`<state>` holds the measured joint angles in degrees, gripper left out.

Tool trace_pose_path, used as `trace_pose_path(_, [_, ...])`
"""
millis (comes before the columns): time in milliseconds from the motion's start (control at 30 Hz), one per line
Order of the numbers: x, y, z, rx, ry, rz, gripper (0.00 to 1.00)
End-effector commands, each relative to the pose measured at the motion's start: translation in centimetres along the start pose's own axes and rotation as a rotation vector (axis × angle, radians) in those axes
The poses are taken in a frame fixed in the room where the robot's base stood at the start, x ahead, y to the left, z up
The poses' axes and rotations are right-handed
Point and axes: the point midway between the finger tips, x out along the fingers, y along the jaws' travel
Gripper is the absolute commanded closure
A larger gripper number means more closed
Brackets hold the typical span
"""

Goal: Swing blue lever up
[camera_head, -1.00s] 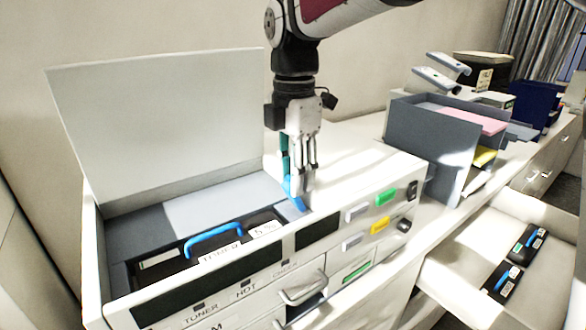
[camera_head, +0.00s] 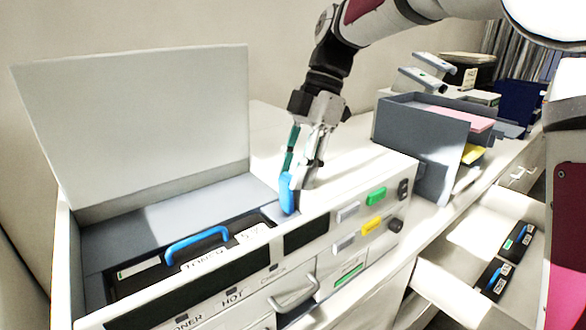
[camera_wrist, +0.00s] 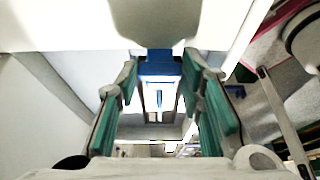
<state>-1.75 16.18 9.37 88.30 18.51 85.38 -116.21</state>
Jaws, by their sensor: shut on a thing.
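The blue lever (camera_head: 287,191) stands upright at the right end of the open compartment of the white machine (camera_head: 330,205). My gripper (camera_head: 296,180) points down at it, tilted, with its fingers at the lever and shut on it. In the wrist view the blue lever (camera_wrist: 158,66) lies between the far ends of the green-padded fingers of my gripper (camera_wrist: 160,85). The fingers hide part of the lever in the head view.
The raised lid (camera_head: 135,130) stands at the left. A toner cartridge with a blue handle (camera_head: 196,243) lies in the compartment. A grey paper organizer (camera_head: 420,145) stands at the right. An open drawer (camera_head: 455,275) holds small dark cartridges.

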Motion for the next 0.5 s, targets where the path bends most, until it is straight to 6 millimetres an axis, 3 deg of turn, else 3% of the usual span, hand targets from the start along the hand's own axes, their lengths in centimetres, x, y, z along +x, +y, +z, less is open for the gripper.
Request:
trace_pose_path(100, [0.02,-0.01,0.05,0.002,-0.001,0.000,0.93])
trace_pose_path(133, [0.02,-0.01,0.05,0.002,-0.001,0.000,0.61])
trace_pose_path(200, [0.01,-0.01,0.05,0.002,-0.001,0.000,0.45])
trace_pose_path(500, [-0.05,0.01,0.02,0.001,-0.002,0.001,0.45])
